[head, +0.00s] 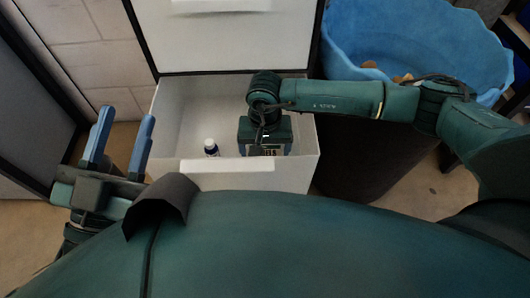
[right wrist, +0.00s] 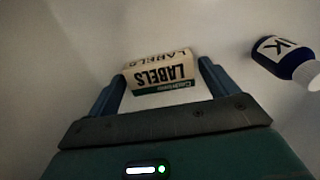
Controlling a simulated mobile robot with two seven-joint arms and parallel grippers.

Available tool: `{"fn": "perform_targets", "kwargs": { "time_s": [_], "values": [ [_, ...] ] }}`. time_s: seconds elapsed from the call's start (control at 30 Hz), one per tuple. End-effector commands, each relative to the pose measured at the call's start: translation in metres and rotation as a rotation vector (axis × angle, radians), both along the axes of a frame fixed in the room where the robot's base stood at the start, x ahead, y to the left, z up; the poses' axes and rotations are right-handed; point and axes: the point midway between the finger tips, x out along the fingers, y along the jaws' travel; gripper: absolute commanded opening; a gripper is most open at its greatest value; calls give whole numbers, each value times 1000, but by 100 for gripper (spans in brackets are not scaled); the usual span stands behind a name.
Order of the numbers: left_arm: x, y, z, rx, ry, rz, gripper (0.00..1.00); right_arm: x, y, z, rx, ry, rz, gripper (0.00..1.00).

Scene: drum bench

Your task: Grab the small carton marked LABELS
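The small LABELS carton (right wrist: 160,75), pale with a dark green band and black lettering, is in the white drawer (head: 172,135). It lies between the two blue fingers of my right gripper (right wrist: 162,82) in the right wrist view. The fingers stand wide apart on either side of it; any contact is hard to make out. In the head view my right gripper (head: 265,150) reaches down into the drawer, and its wrist hides the carton. My left gripper (head: 120,150) is open and empty, left of the drawer.
The drawer walls are close around my right gripper. A blue tub (head: 400,40) stands at right behind my right arm.

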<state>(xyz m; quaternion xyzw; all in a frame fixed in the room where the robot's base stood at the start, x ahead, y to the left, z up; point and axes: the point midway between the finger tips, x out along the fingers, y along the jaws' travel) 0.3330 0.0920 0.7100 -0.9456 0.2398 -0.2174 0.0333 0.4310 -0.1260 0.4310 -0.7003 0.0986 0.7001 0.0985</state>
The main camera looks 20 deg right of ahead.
Motion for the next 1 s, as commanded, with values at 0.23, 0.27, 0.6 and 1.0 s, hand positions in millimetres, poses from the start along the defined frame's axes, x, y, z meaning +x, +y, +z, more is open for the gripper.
{"fn": "perform_targets", "kwargs": {
  "time_s": [0.23, 0.27, 0.6, 1.0],
  "values": [
    [0, 0, 0, 0, 1, 1, 40, 0, 0, 0, 0, 0, 0, 65],
    [0, 0, 0, 0, 1, 1, 40, 0, 0, 0, 0, 0, 0, 63],
    [0, 0, -1, 0, 2, 1, 40, 0, 0, 0, 0, 0, 0, 48],
    [-10, -4, -24, -19, 209, 2, 40, 1, 0, 57, 1, -2, 1, 48]
  ]
}}
